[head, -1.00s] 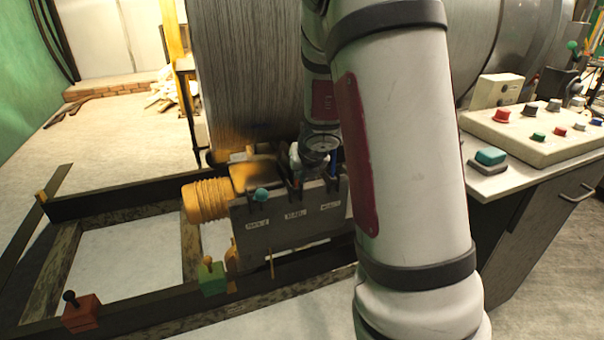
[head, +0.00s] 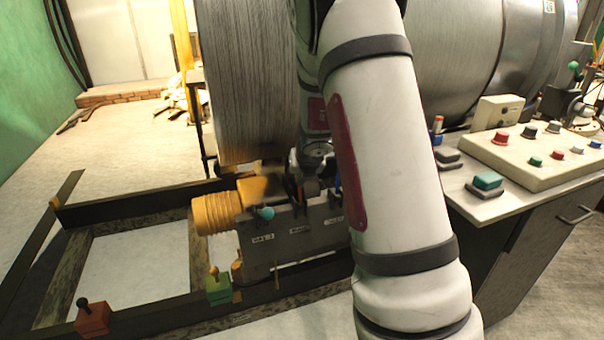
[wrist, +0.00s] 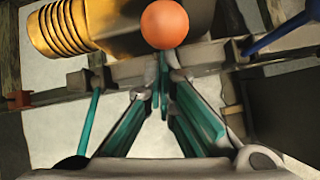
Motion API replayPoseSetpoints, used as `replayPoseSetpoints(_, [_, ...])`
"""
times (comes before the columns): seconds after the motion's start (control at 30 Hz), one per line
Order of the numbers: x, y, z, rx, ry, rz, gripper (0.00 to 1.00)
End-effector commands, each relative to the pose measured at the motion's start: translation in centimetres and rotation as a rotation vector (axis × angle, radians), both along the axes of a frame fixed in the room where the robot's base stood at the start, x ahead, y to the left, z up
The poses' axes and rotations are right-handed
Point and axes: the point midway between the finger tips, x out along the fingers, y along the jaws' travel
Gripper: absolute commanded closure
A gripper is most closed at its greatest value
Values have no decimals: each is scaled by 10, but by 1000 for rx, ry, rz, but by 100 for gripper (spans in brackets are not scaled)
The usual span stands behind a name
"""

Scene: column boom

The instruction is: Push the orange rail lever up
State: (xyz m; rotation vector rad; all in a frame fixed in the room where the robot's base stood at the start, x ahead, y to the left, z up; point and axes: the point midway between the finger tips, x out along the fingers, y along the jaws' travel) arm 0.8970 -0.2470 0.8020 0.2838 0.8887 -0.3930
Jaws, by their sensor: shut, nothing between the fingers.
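The orange lever's round knob (wrist: 165,24) shows at the top middle of the wrist view, just beyond my fingertips. Its stem is hidden, and I cannot tell whether the fingers touch it. My gripper (wrist: 162,80) has its green-padded fingers drawn together at the tips, with nothing between them. A teal lever (wrist: 90,115) stands to the left and a blue lever (wrist: 280,33) to the right. In the head view, the labelled grey lever panel (head: 290,245) carries the teal knob (head: 267,213); my arm and gripper largely hide the middle lever.
A yellow ribbed motor (head: 213,214) sits left of the panel. A green box (head: 218,288) and a red box (head: 92,317) with knobs stand on the dark frame. A large drum (head: 245,85) rises behind. A control desk (head: 530,155) stands at right.

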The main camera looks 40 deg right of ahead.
Motion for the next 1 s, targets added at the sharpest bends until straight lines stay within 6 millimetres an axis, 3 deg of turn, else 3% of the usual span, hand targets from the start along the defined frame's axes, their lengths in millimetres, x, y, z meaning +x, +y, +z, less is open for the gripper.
replayPoseSetpoints(0.17, [-2, 3, 16, -2, -13, 5, 100])
replayPoseSetpoints(0.8, [-55, 22, 79, -2, -5, 4, 100])
replayPoseSetpoints(1.0, [-65, 26, 91, -1, -3, 3, 100])
